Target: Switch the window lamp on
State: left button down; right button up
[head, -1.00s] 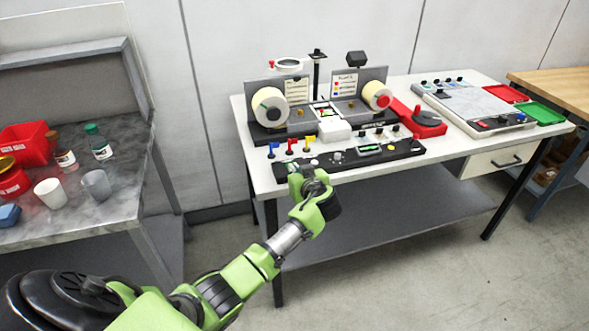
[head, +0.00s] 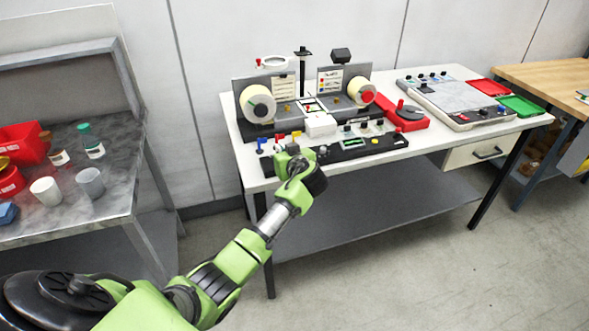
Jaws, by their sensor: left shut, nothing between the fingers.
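The label rewinder (head: 247,85) stands on the white bench, with a label roll (head: 257,103) at left and another (head: 361,91) at right. A small window panel (head: 312,106) sits between them; I cannot tell if a lamp in it is lit. Which control works the lamp is not clear. My left gripper (head: 293,150) is shut and empty, at the strip's front left, hiding part of it. Contact cannot be told. My right gripper is out of view.
A grey side table (head: 115,185) at left holds red bins, cups and bottles. Floor in front of the bench is clear.

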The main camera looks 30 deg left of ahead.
pick_arm(q)
jog(key=s+d+b, duration=0.2)
jog(key=s+d, duration=0.4)
jog(key=d, duration=0.1)
jog(key=shift+r+b, duration=0.2)
jog(key=shift+b, duration=0.15)
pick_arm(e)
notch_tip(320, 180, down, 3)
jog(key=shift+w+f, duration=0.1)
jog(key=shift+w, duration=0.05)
pick_arm(q)
jog(key=shift+d+r, duration=0.1)
jog(key=shift+d, duration=0.1)
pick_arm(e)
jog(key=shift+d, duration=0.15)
